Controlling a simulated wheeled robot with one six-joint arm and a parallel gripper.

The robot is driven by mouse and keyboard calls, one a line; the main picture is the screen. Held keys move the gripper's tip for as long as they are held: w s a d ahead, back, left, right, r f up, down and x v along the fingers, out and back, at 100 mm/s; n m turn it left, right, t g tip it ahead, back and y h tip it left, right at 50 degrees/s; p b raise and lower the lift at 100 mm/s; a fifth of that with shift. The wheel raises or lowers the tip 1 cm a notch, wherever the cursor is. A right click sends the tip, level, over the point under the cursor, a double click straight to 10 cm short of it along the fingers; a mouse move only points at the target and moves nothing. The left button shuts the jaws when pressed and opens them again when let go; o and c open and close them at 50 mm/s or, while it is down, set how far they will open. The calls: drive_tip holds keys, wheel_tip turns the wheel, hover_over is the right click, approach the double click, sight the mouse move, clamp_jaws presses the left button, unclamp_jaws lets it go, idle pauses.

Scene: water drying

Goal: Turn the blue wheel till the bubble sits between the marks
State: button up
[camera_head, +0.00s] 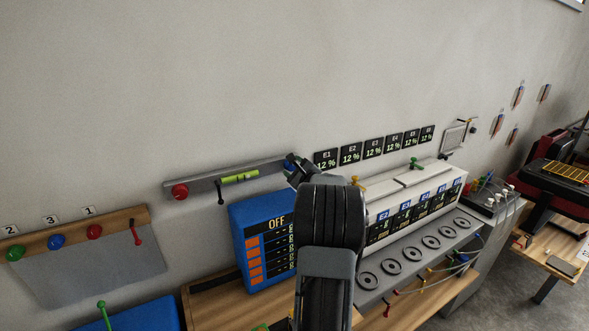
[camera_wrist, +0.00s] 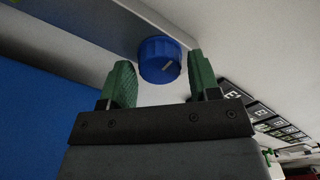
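The yellow-green level vial (camera_head: 239,176) sits on the grey bar (camera_head: 205,184). Its bubble and marks are too small to read.
A red knob (camera_head: 180,191) and a black lever (camera_head: 220,191) are on the same bar. A blue cabinet with an OFF display (camera_head: 277,222) stands just below. Percent displays (camera_head: 350,153) line the wall at right. A pale machine (camera_head: 400,190) lies right of my arm.

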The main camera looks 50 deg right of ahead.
drive_tip(key=c, duration=0.7)
drive_tip(key=shift+o, duration=0.2)
drive_tip(key=m+b, duration=0.2)
drive_tip(key=m, duration=0.1)
drive_tip(key=shift+f, duration=0.1)
drive_tip(key=m, duration=0.4)
drive_tip(key=shift+m+b, duration=0.4)
drive_tip(key=m+p, duration=0.1)
drive_tip(key=m, duration=0.5)
drive_tip(key=shift+r, duration=0.2)
drive_tip(key=m+p, duration=0.2)
drive_tip(key=m, duration=0.3)
drive_tip(key=shift+m+p, duration=0.3)
drive_tip(key=shift+m, duration=0.1)
drive_tip(key=shift+f, duration=0.1)
